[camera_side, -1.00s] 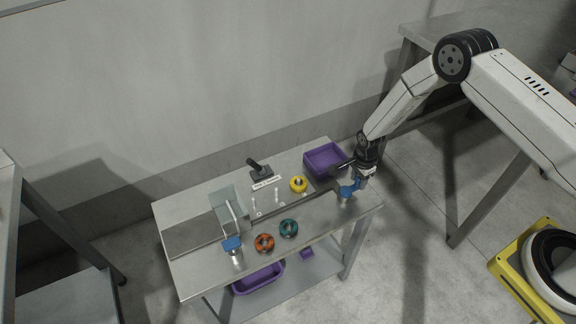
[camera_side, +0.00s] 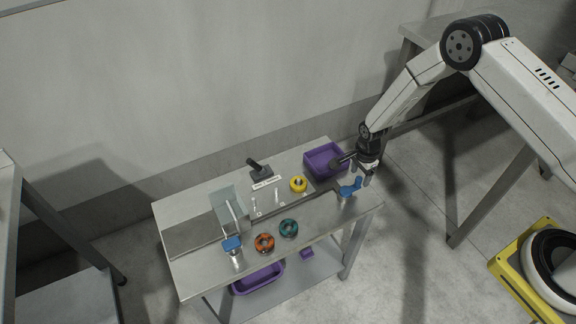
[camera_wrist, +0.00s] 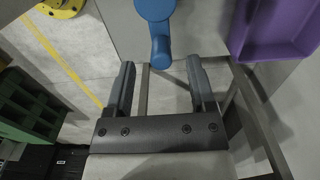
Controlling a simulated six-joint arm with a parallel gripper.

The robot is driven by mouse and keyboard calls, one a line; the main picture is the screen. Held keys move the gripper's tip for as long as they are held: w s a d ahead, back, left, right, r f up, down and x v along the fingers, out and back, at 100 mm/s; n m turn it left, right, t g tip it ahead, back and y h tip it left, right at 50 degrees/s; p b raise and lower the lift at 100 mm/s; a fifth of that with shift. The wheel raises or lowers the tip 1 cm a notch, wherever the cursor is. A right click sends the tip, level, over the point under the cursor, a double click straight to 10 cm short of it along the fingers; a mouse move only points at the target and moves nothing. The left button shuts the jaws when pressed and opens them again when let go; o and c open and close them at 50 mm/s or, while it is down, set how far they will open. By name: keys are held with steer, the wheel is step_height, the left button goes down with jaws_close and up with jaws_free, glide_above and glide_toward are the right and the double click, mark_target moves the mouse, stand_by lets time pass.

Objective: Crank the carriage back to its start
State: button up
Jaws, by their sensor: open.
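A blue crank (camera_side: 350,188) stands at the right end of the steel table, and its round hub and knob (camera_wrist: 160,50) show in the wrist view. My gripper (camera_side: 366,179) is open just above and right of the crank. In the wrist view my gripper (camera_wrist: 160,68) has the knob ahead of and between its fingertips, and nothing is clamped. A second blue-topped fitting (camera_side: 232,243) is at the table's left front. A narrow track (camera_side: 283,212) runs along the table toward a clear upright panel (camera_side: 225,206). I cannot tell which part is the carriage.
A purple bin (camera_side: 325,160) is behind the crank, close to my wrist; it also shows in the wrist view (camera_wrist: 270,35). A yellow ring (camera_side: 298,184), an orange ring (camera_side: 264,243) and a teal ring (camera_side: 288,228) are on the table. A dark lever (camera_side: 259,170) stands at the back.

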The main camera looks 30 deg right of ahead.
steer(key=shift+r, duration=2.05)
steer(key=shift+r, duration=0.1)
steer(key=shift+r, duration=0.2)
steer(key=s+r+n+t, duration=0.1)
steer(key=s+r+n, duration=0.2)
steer(key=r+n, duration=0.35)
steer(key=s+r+n, duration=0.3)
steer(key=s+r, duration=0.1)
steer(key=r, duration=0.5)
steer(key=s+r+n+t, duration=0.1)
steer(key=s+r+n, duration=0.6)
steer(key=s, duration=0.4)
steer(key=shift+s+a+r+n+t, duration=0.15)
steer(key=shift+a+r+n+t, duration=0.15)
steer(key=shift+n, duration=0.45)
